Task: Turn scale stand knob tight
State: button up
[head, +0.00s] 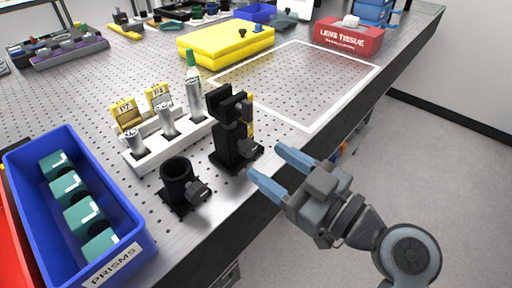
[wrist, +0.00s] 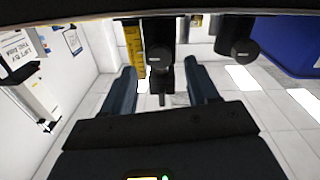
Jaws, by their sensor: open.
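The scale stand (head: 228,140) is a black upright post on a square base near the table's front edge. Its dark knob (head: 247,148) sticks out toward my gripper, and a yellow scale strip (head: 250,128) shows behind the post. My gripper (head: 266,163), with blue fingers, is open and empty just off the table edge, pointing at the stand. In the wrist view the stand knob (wrist: 158,58) lies between and beyond the fingertips, apart from both. The yellow scale (wrist: 134,50) is beside it. I cannot tell how tight the knob is.
A short black post holder (head: 176,172) with its own knob (head: 201,193) stands left of the scale stand; that knob (wrist: 242,52) also shows in the wrist view. A white rack (head: 150,145) and blue prisms bin (head: 140,240) are further left. The white-outlined area (head: 300,80) is clear.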

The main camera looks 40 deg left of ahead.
aim_at(252, 151)
jog(key=shift+w+a+p, duration=0.15)
jog(key=shift+a+p, duration=0.05)
jog(key=shift+a, duration=1.05)
jog(key=shift+w+a+p, duration=0.15)
jog(key=shift+a+p, duration=0.05)
jog(key=shift+a, duration=1.05)
jog(key=c, duration=1)
jog(key=shift+c, duration=0.2)
